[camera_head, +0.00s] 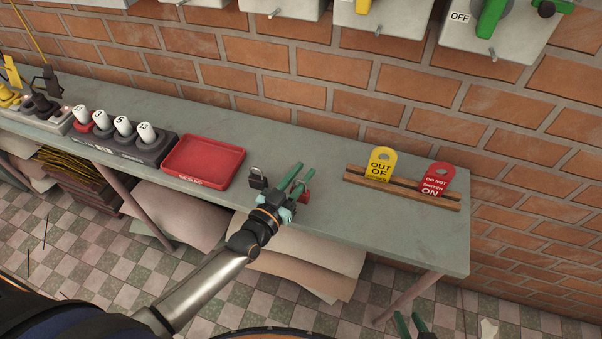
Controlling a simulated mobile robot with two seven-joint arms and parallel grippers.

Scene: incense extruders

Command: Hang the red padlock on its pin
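The red padlock (305,197) is on the grey table, close beside the right finger of my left gripper (302,172) and partly hidden by it. The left gripper is low over the table with its two green fingers apart, and nothing shows between them. A black padlock (258,179) stands just left of it. My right gripper (410,321) is at the bottom edge, its green fingertips apart, and its lower part is cut off. Metal pins stick out below the wall boxes, including a left pin (275,14), a middle pin (379,30) and a right pin (493,55).
A red tray (240,168) lies left of the padlocks. A wooden rack (410,193) holds a yellow tag (380,166) and a red tag (436,180). Numbered white-topped items (123,127) stand at left. The brick wall rises behind the table (345,215).

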